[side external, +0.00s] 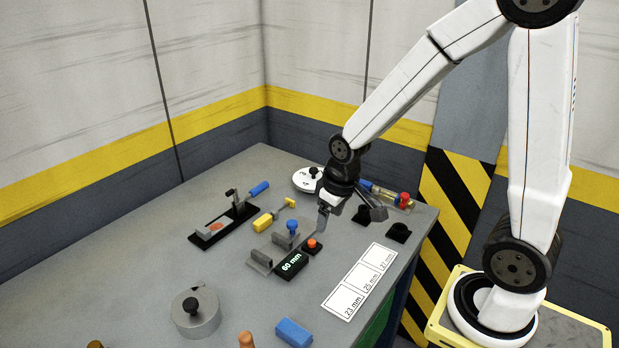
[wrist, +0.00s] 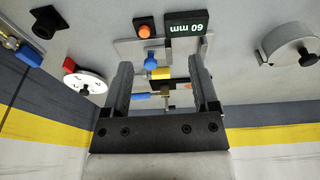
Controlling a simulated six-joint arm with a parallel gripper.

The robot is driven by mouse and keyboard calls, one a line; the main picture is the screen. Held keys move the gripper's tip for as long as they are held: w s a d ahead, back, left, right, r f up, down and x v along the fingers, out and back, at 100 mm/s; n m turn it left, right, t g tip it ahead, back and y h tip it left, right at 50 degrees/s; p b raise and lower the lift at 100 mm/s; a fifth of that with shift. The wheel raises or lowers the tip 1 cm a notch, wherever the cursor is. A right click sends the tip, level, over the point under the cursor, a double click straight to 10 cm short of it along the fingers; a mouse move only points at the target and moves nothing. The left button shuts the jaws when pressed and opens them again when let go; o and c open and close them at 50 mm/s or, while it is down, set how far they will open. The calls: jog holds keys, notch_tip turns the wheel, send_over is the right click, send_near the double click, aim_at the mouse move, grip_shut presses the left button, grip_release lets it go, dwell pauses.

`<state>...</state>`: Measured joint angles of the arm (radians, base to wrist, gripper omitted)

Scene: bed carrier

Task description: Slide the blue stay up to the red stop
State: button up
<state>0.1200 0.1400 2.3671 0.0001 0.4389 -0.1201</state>
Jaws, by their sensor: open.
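A low rail with a brass-coloured rod (side external: 386,193) lies at the back right of the bench in the side view. A blue piece (side external: 366,184), which looks like the stay, is at its left end, and a red piece (side external: 404,198), which looks like the stop, is at its right end. They look apart, with brass between them. The blue piece also shows at the left of the wrist view (wrist: 28,55); the red one is not clear there. My gripper (side external: 350,219) is open and empty above the bench, in front of the rail. Its spread fingers show in the wrist view (wrist: 160,68).
A grey fixture with a blue knob (side external: 292,226) stands beside a 60 mm display (side external: 292,263) and an orange button (side external: 312,244), near my gripper. A white disc (side external: 303,182) lies behind. Black sockets (side external: 399,232) stand on the right.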

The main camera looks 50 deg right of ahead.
jog(key=w+d, duration=0.5)
jog(key=d, duration=0.3)
jog(key=g, duration=0.2)
send_over(371, 184)
jog(key=a, duration=0.1)
notch_tip(371, 184, down, 6)
jog(key=shift+w+a+r, duration=0.1)
jog(key=shift+d+f, duration=0.2)
jog(key=shift+d, duration=0.35)
jog(key=shift+f, duration=0.15)
jog(key=shift+f, duration=3.75)
grip_shut()
